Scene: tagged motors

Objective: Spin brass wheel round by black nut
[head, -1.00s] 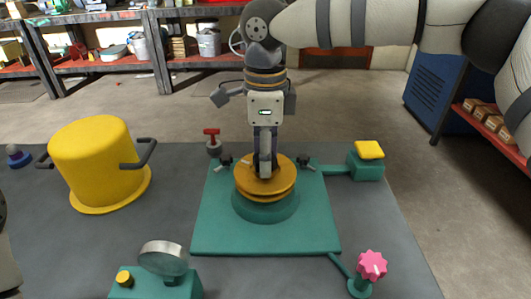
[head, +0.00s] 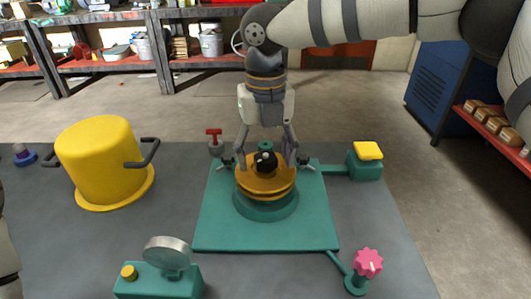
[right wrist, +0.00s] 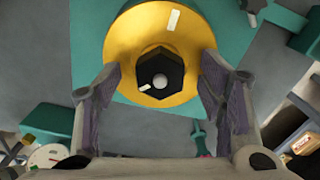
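The brass wheel (head: 284,185) lies flat on a round green base on a green plate. The black nut (head: 264,163) stands at its centre. In the right wrist view the brass wheel (right wrist: 195,38) bears a white mark near its rim, and the six-sided black nut (right wrist: 172,68) has a small white mark. My right gripper (head: 266,164) points down over the wheel, fingers spread on either side of the nut. In the right wrist view, gaps show between the nut and both fingers of the open gripper (right wrist: 160,72). My left gripper is not in view.
Around the plate (head: 220,225) stand a red-handled valve (head: 213,134), a yellow button box (head: 368,152), a pink knob (head: 368,262) and a round gauge (head: 167,253). A yellow pot-like drum (head: 98,165) stands left. Small clamps flank the wheel. Grey tabletop (head: 60,245) is clear at front left.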

